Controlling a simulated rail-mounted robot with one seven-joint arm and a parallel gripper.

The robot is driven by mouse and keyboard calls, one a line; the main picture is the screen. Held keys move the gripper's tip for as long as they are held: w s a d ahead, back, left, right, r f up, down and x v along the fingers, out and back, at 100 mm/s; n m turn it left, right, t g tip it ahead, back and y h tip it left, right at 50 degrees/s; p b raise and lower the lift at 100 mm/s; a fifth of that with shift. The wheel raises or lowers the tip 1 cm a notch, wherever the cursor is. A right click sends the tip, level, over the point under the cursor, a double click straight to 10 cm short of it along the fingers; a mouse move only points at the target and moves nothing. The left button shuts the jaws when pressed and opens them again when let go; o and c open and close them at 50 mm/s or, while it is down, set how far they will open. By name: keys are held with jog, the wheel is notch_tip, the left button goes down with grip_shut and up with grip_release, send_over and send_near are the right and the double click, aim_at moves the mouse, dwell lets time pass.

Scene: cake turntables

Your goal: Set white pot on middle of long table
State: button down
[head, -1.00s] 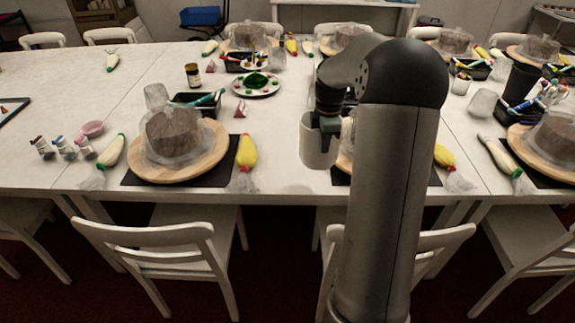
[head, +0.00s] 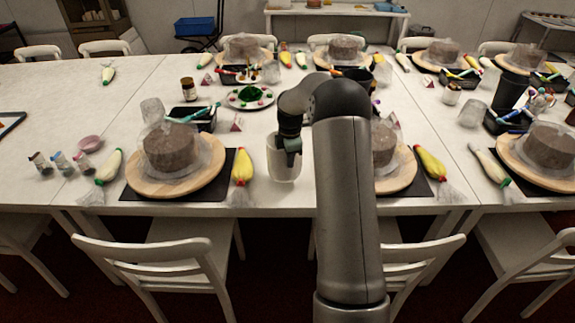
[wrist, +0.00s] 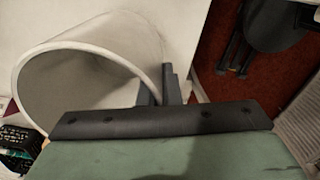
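The white pot (head: 284,163) is upright over the front part of the long white table (head: 100,203), between two cake boards. My gripper (head: 288,143) is at the pot's near upper rim and appears shut on its wall. In the wrist view, the pot (wrist: 85,62) shows its open mouth and empty inside at the upper left, with the rim running in at my gripper's fingers (wrist: 165,92). One finger is partly hidden behind the gripper's dark front edge. I cannot tell whether the pot's base touches the table.
A cake on a round wooden board (head: 134,183) and a yellow piping bag (head: 242,166) stand left of the pot. Another wrapped cake (head: 383,147) is at its right, partly behind my arm. A decorated plate (head: 235,103) lies behind. Chairs (head: 150,262) line the front edge.

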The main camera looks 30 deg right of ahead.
jog(key=shift+w+a+f, duration=0.15)
jog(key=shift+w+f, duration=0.15)
jog(key=shift+w+a+f+p, duration=0.15)
jog(key=shift+f+p, duration=0.2)
jog(key=shift+f, duration=1.45)
jog(key=shift+f, duration=0.15)
jog(key=c, duration=1.6)
grip_release()
